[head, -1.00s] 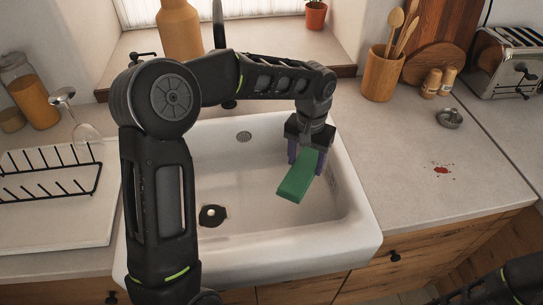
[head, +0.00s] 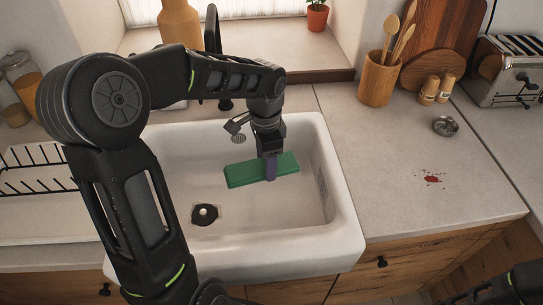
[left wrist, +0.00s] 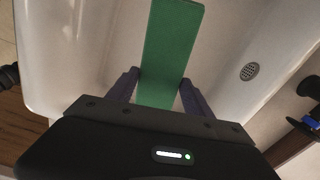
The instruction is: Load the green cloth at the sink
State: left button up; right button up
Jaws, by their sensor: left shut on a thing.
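The green cloth (head: 245,172) is a flat, folded green block, held above the basin of the white sink (head: 345,225). My left gripper (head: 271,168) points down over the sink and is shut on the cloth. In the left wrist view, the cloth (left wrist: 172,45) extends away from between the two purple fingers of my left gripper (left wrist: 160,90). My right gripper is out of view; only part of my right arm shows at the lower right corner of the head view.
A dish rack (head: 35,175) stands left of the sink. On the right counter are a wooden utensil holder (head: 376,80), two shakers, a small metal dish (head: 445,126), a toaster (head: 510,75) and a red stain (head: 432,179). The counter right of the sink is mostly clear.

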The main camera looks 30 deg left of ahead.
pick_arm(q)
jog(key=shift+s+a+r+m, duration=0.25)
jog(key=shift+s+a+m, duration=0.1)
jog(key=shift+s+m, duration=0.3)
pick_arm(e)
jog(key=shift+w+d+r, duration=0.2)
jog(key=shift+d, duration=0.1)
pick_arm(q)
jog(key=shift+w+f, duration=0.1)
jog(key=shift+f, duration=0.05)
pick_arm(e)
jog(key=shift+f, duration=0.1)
